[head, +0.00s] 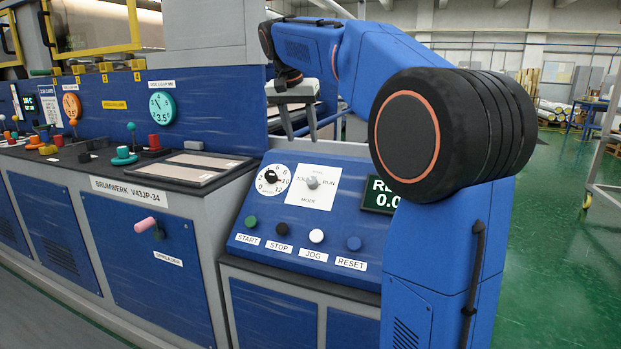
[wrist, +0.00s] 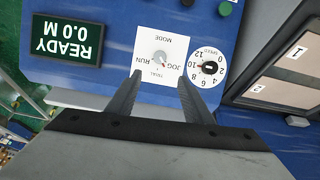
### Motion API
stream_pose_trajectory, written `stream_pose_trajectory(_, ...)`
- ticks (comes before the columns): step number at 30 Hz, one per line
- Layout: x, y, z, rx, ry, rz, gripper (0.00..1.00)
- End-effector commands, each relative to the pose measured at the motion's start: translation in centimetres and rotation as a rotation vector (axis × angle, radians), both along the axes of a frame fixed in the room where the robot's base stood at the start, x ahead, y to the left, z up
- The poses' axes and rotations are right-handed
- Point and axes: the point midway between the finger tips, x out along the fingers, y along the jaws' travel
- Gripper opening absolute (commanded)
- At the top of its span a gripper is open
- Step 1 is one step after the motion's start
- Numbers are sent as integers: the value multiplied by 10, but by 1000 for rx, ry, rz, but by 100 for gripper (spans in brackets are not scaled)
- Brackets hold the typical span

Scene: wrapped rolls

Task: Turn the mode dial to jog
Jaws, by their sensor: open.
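The mode dial (head: 313,183) is a small grey knob on a white plate marked MODE, with JOG on its left and RUN on its right in the head view. In the wrist view the dial (wrist: 160,56) shows upside down, just beyond my fingertips. Which mark it points at is too small to tell. My gripper (head: 302,137) is open and empty, above and behind the plate in the head view, with fingers pointing down. In the wrist view my gripper (wrist: 160,76) has its fingers spread, and the dial lies between their lines, apart from them.
A black speed dial (head: 271,176) sits close to the left of the mode plate. Below are the START (head: 251,221), STOP (head: 282,229), JOG (head: 316,236) and RESET (head: 354,243) buttons. A READY display (wrist: 67,48) is on the other side of the plate.

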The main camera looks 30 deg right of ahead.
Motion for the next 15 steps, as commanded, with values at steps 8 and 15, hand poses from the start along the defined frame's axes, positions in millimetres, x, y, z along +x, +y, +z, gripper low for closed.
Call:
stream_pose_trajectory(8, 9, -13, -41, 0, 3, 1, 46)
stream_pose_trajectory(15, 18, -27, -80, 1, 4, 1, 46)
